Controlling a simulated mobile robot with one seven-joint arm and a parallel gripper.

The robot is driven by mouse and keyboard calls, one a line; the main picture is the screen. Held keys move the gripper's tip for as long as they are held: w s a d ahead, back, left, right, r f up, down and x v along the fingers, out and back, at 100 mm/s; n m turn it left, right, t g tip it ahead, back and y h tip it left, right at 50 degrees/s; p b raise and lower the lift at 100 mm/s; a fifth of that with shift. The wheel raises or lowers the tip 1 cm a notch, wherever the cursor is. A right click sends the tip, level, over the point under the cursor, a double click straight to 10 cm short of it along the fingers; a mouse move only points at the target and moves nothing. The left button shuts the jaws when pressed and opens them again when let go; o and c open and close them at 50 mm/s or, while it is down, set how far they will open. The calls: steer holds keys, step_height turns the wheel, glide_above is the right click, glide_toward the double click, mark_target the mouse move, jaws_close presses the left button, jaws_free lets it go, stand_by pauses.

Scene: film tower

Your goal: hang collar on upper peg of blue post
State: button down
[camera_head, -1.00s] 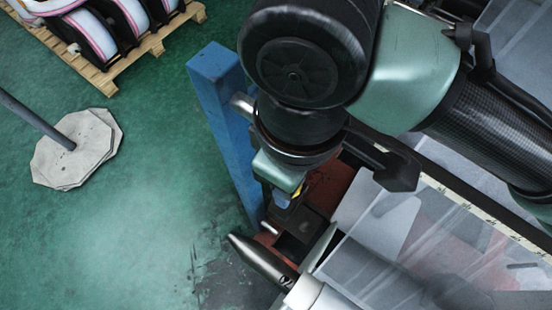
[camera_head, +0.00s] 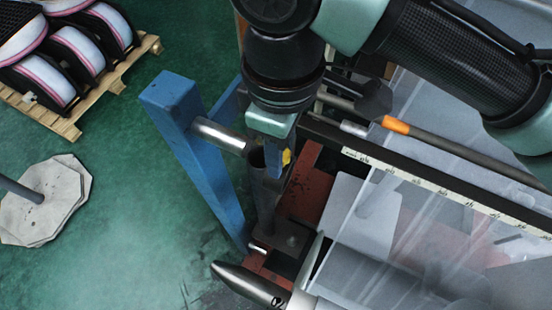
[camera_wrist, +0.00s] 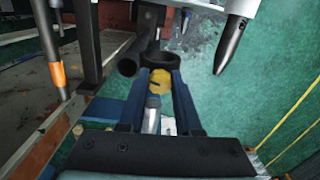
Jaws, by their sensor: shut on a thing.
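The blue post (camera_head: 190,150) stands left of centre in the head view. Its silver upper peg (camera_head: 218,134) points right, and its lower peg (camera_head: 258,247) shows near the foot. My gripper (camera_head: 275,160) is just right of the upper peg's end. In the wrist view its blue fingers (camera_wrist: 160,90) are shut on the collar (camera_wrist: 160,60), a dark ring beyond the fingertips. In the head view the collar (camera_head: 257,156) is partly hidden beside the fingers. It appears close to the peg's end; I cannot tell whether they touch. A yellow part shows between the fingers.
A dark upright tube (camera_head: 265,205) stands below my gripper. A silver tapered spindle (camera_head: 248,285) points left at the bottom. A clear guard (camera_head: 400,200) and an orange-banded rod (camera_head: 396,125) lie to the right.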

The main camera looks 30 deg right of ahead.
steer(key=shift+w, duration=0.35)
steer(key=shift+r, duration=0.15)
steer(key=shift+s+a+r+p, duration=0.1)
steer(key=shift+r+p, duration=0.95)
steer(key=shift+p, duration=0.1)
steer(key=shift+w+a+p, duration=0.35)
steer(key=shift+w+a, duration=0.5)
steer(key=shift+w, duration=0.25)
steer(key=shift+w+a+p, duration=0.3)
steer(key=shift+w+a, duration=0.6)
steer(key=shift+w, duration=0.25)
steer(key=shift+w+a+p, duration=0.35)
steer(key=shift+w+a, duration=0.5)
steer(key=shift+w, duration=0.25)
steer(key=c, duration=0.5)
jaws_free()
